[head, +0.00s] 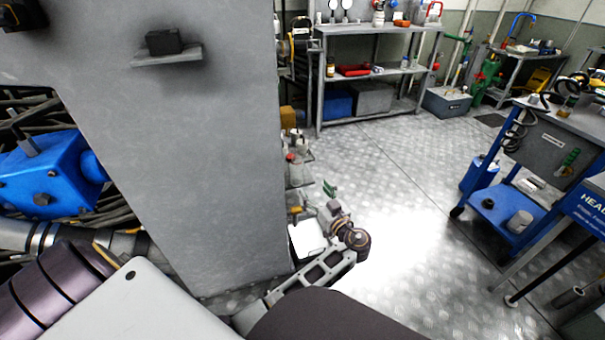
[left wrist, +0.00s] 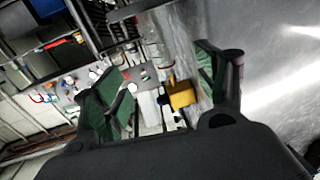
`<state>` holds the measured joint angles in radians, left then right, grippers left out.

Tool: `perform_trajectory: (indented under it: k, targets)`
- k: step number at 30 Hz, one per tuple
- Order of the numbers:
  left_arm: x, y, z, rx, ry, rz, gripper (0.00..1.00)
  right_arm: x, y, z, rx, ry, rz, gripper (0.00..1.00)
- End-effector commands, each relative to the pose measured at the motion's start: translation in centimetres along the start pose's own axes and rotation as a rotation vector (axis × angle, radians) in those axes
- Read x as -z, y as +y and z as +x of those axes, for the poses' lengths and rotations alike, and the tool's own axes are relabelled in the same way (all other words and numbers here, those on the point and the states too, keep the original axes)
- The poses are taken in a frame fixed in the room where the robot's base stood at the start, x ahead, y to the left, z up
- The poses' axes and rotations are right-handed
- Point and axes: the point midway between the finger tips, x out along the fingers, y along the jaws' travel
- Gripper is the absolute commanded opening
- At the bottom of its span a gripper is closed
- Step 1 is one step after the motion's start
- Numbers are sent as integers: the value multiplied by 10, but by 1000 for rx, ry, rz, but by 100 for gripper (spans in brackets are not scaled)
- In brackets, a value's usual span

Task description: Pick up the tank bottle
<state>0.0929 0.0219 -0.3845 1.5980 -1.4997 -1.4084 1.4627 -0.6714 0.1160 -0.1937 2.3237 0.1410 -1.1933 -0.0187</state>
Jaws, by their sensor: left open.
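No object stands out clearly as the tank bottle. A blue cylinder-like container (head: 479,172) stands by the cart at the right, and a small yellow bottle (head: 330,68) sits on the back bench's middle shelf; I cannot tell whether either is it. My left gripper (head: 328,208) is beside the large grey column, partly hidden by my own arm. In the left wrist view its green-padded fingers (left wrist: 163,88) are spread open with nothing held between them. A yellow object (left wrist: 182,95) shows beyond the fingers, apart from them. My right gripper is not in view.
A large grey column (head: 215,150) blocks the left side, close to my left arm. A metal shelf bench (head: 365,30) stands at the back. A blue cart (head: 515,205) stands at the right. The metal floor (head: 410,190) between them is clear.

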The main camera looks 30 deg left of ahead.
Motion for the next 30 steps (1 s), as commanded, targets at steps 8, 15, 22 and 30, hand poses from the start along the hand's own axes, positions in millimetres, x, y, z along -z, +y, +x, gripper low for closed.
perform_trajectory:
  k: [8,15,22,30]
  targets:
    - [0,0,1,-1,-1,1,72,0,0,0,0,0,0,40]
    - [0,0,17,0,1,2,72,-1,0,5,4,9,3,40]
    - [-1,0,46,0,1,2,72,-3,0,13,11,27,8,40]
    - [-1,0,78,0,0,3,72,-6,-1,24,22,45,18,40]
